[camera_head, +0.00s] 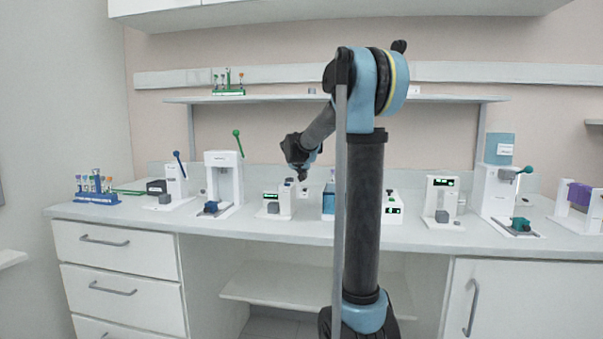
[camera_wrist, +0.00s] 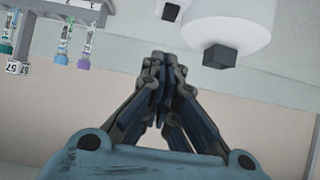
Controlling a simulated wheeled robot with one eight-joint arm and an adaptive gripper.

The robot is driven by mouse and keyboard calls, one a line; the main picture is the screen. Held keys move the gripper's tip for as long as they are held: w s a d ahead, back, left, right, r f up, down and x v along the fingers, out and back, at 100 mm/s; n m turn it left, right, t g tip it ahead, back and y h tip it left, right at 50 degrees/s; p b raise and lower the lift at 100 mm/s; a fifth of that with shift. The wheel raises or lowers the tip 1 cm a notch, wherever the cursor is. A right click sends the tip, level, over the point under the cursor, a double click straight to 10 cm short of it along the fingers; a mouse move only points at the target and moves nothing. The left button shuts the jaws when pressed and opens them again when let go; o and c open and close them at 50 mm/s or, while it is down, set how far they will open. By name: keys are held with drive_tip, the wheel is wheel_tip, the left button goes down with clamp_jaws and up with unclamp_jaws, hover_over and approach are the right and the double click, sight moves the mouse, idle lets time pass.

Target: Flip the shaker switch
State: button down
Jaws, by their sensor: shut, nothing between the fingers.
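My gripper (camera_head: 302,177) is in the air above the middle of the bench, pointing down, just above a small white device (camera_head: 278,205) with a green display and a dark top piece. This device may be the shaker; I cannot tell for sure. In the wrist view my gripper (camera_wrist: 160,62) has its fingertips together with nothing between them. At the upper right of that view is a white rounded body (camera_wrist: 232,22) with a dark block (camera_wrist: 219,56) on it, apart from the fingers. I cannot make out which part is the switch.
Other white machines stand left and right along the bench (camera_head: 300,233). A tube rack (camera_head: 97,198) stands at the far left. The wrist view shows capped tubes (camera_wrist: 63,45) at upper left.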

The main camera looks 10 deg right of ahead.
sight(304, 190)
drive_tip(key=f, duration=0.1)
drive_tip(key=w+f, duration=0.2)
drive_tip(key=shift+d+f, duration=0.35)
drive_tip(key=shift+w+f, duration=0.1)
drive_tip(key=shift+f, duration=0.5)
